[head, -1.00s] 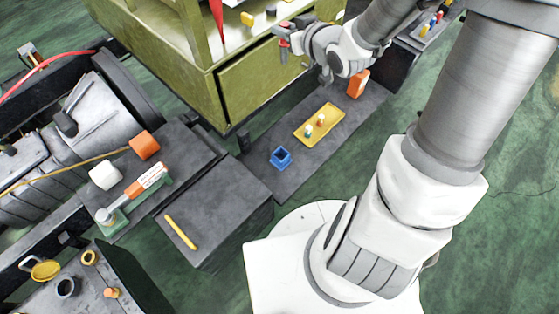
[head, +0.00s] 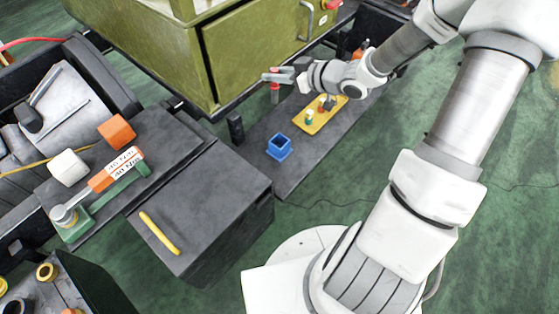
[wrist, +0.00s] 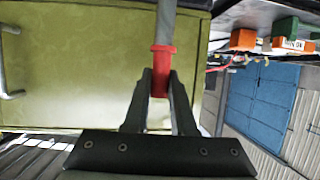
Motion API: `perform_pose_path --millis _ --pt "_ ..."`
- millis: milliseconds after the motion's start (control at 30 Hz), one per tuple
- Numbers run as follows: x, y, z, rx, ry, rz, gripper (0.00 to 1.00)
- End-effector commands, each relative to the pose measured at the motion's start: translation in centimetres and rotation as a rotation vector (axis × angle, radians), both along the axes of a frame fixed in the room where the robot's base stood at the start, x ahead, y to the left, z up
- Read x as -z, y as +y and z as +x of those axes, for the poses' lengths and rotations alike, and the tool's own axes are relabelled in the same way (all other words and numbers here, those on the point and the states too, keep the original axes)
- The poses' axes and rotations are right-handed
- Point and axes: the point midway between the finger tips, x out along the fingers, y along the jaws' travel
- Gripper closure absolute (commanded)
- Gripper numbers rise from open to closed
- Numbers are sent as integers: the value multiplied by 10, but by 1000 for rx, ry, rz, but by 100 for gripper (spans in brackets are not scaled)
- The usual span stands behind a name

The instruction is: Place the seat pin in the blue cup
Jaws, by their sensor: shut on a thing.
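The blue cup (head: 279,148) is a small square open cup. It stands upright on the dark low bench, left of the yellow tray (head: 313,124), and looks empty. My gripper (head: 277,77) is above and beyond the cup in the head view. It is shut on a slim pin with a red collar and a grey shaft; the collar (wrist: 161,72) shows between my fingers in the wrist view, with the shaft running to the top edge.
Small pegs, one green and white (head: 309,116), stand on the tray. A green cabinet (head: 245,60) rises close behind my gripper. A small black block (head: 236,127) stands left of the cup. A dark box (head: 200,205) with a yellow stick (head: 159,232) is at front left.

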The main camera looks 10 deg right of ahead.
Motion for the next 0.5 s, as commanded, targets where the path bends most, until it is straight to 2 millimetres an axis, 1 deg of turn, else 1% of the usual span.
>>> perform_pose_path --millis 33,100,200,333,400,500 --pt "31 -1 0 -20 -1 4 100" --pt "54 -3 0 -50 -3 2 100" --pt "83 -6 -1 -92 -9 -1 100" --pt "110 -9 -3 -131 -13 -5 100" --pt "120 -9 -3 -147 -16 -8 100" --pt "128 -10 -4 -161 -18 -10 100"
